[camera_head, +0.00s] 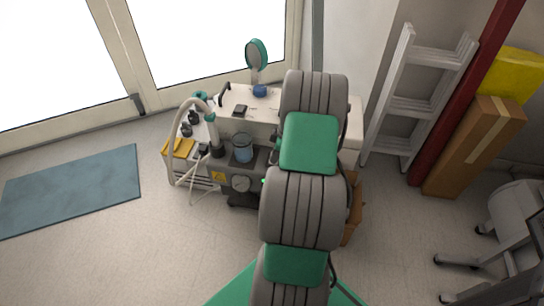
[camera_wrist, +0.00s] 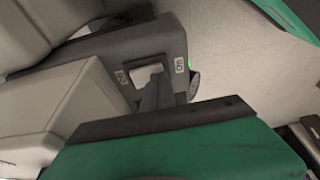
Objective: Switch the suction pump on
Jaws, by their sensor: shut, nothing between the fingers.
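The suction pump (camera_head: 221,166) is a dark grey unit with a round gauge and a clear bluish jar, in the middle of the camera_head view. My arm hides its right side there, and my gripper is hidden behind the arm. In the wrist view a grey housing (camera_wrist: 118,48) carries a pale switch (camera_wrist: 147,73) between an OFF label on the left and an ON label on the right. My gripper (camera_wrist: 155,97) is shut and empty, its narrow grey fingers right at the switch. I cannot tell whether they touch it or which way it is set.
A white cabinet (camera_head: 353,126) stands behind the pump, with a green round-headed mirror or lamp (camera_head: 257,55) on it. A pale hose (camera_head: 174,150) loops at the left. A ladder (camera_head: 412,106) and boxes (camera_head: 482,140) stand at the right. The floor at left is clear around a blue mat (camera_head: 72,188).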

